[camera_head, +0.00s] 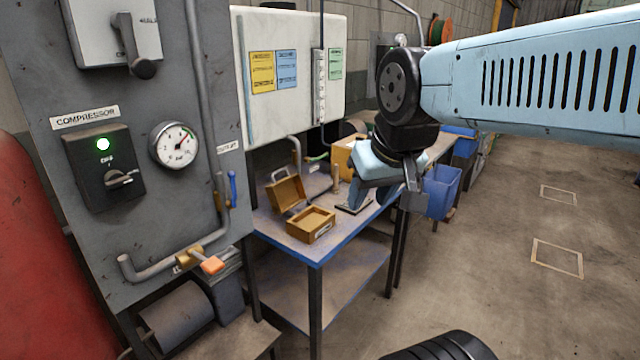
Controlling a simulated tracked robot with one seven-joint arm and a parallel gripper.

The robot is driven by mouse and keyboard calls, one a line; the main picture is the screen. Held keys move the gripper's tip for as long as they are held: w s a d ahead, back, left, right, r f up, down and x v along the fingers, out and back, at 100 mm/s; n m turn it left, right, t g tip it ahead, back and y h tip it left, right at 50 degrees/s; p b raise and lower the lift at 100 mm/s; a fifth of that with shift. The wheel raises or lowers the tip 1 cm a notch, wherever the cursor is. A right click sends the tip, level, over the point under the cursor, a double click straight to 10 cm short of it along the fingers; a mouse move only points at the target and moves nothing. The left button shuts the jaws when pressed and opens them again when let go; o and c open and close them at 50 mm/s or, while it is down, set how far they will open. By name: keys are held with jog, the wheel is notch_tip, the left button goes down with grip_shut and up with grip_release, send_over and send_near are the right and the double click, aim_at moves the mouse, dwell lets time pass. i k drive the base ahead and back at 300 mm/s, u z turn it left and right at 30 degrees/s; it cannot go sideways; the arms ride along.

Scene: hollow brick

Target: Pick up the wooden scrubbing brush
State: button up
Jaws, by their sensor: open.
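I cannot make out the wooden scrubbing brush with certainty in the head view. My gripper (384,194) is open and points down over the right edge of the blue-edged workbench (318,252). A dark flat object (351,208) lies on the bench just below and left of it, partly hidden by the gripper. It is too small to identify. A short upright wooden piece (336,178) stands on the bench further left. My gripper is apart from it.
A small wooden box (311,232) and an open tan case (287,191) sit on the bench. A yellow-orange box (343,156) is behind. The grey compressor panel (105,230) stands at left. A blue bin (441,190) is right of the bench.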

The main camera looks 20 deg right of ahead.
aim_at(335, 189)
jog(key=z, duration=0.35)
jog(key=i, duration=1.05)
jog(key=u, duration=0.35)
